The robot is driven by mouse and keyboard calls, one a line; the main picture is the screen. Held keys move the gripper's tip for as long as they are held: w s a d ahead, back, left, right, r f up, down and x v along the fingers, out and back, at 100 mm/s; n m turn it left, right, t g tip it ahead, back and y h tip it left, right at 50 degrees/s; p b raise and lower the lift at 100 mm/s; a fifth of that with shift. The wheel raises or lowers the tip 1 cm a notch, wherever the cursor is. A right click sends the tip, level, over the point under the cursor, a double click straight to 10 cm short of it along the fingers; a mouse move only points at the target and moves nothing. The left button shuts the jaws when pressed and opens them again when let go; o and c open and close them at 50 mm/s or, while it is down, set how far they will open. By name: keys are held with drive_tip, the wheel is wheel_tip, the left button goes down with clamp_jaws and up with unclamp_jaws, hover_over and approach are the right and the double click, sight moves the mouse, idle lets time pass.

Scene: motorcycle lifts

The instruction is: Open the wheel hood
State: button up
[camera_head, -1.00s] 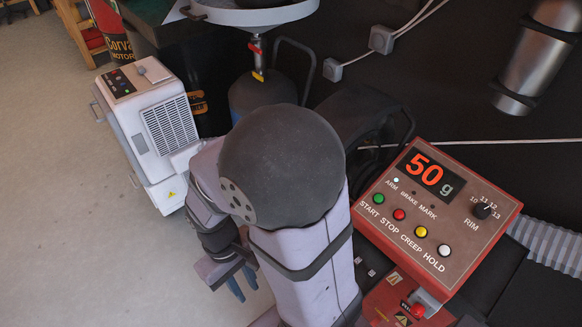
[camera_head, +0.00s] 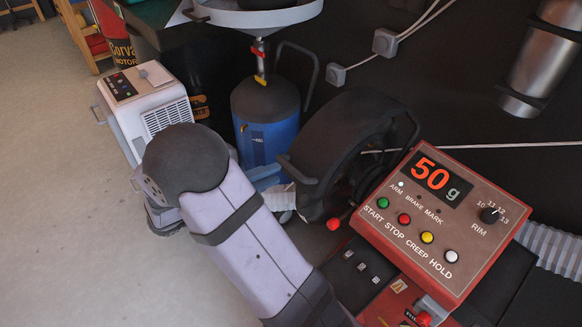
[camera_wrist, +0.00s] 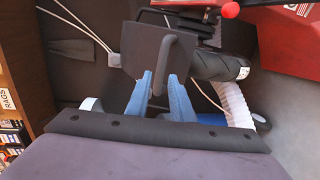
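The wheel hood (camera_head: 345,125) is a dark curved guard behind and left of the red control box in the head view. Its lower left part is near my arm. In the wrist view a dark panel (camera_wrist: 125,58), which looks like part of the hood, carries a bent dark bar handle (camera_wrist: 190,52). My gripper (camera_wrist: 160,76) shows two blue fingers, apart, in the wrist view. The lower end of the handle appears between them; I cannot tell whether they touch it.
The red control box (camera_head: 440,220) reads 50 g and stands right of the hood. A red knob (camera_head: 333,225) is below the hood. A blue tank (camera_head: 268,130) stands behind my arm, and a white machine (camera_head: 145,105) to its left. Open floor (camera_head: 60,200) lies at left.

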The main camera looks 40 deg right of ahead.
sight(288, 169)
drive_tip(key=shift+d, duration=0.1)
drive_tip(key=shift+p+x, duration=0.6)
drive_tip(key=shift+x, duration=3)
clamp_jaws()
